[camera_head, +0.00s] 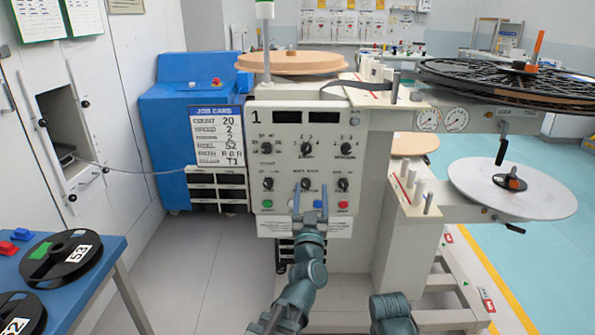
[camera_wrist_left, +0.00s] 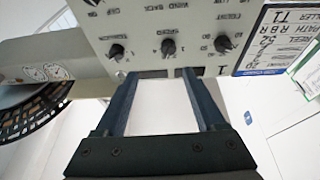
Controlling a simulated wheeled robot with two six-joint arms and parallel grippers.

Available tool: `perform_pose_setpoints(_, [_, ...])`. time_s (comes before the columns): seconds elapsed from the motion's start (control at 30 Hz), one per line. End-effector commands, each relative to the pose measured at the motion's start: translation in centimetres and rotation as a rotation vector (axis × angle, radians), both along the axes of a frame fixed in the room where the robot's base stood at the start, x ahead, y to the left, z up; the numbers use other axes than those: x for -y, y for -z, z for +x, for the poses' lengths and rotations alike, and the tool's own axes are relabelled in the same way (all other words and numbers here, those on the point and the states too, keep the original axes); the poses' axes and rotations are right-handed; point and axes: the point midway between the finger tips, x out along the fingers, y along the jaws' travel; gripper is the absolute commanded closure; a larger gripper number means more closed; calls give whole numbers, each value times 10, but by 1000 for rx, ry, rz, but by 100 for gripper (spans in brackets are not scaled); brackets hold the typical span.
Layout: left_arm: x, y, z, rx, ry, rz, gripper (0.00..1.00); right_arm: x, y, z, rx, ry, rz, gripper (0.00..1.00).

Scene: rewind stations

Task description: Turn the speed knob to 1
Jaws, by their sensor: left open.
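The pale control panel (camera_head: 287,170) carries two rows of black knobs. The upper middle knob (camera_head: 307,149), which I take to be the speed knob, has small digits around it; its label and pointer setting are too small to read surely. In the left wrist view the upper row shows upside down, with the middle knob (camera_wrist_left: 168,46) beyond my fingertips. My left gripper (camera_head: 310,192) is open and empty in front of the panel's lower row, below that knob in the head view. Its two fingers (camera_wrist_left: 158,80) stand apart in the left wrist view. My right gripper is not in view.
Neighbouring knobs sit left (camera_head: 266,148) and right (camera_head: 346,148) of the middle one. Green, blue and red buttons line the panel's bottom. A job card (camera_head: 217,136) hangs at the left. A grey reel disc (camera_head: 512,188) is at the right, and a blue table (camera_head: 95,262) with black reels at lower left.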

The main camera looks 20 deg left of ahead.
Motion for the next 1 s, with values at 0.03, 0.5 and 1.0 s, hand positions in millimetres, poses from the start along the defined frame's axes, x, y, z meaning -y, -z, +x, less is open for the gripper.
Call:
perform_pose_setpoints(0.03, [-5, 3, -2, 15, -20, -2, 29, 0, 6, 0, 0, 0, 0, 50])
perform_pose_setpoints(0.5, [-19, -18, 30, 30, -40, -5, 29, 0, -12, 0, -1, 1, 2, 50])
perform_pose_setpoints(1.0, [-41, -50, 108, 29, -38, -5, 29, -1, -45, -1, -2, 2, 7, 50])
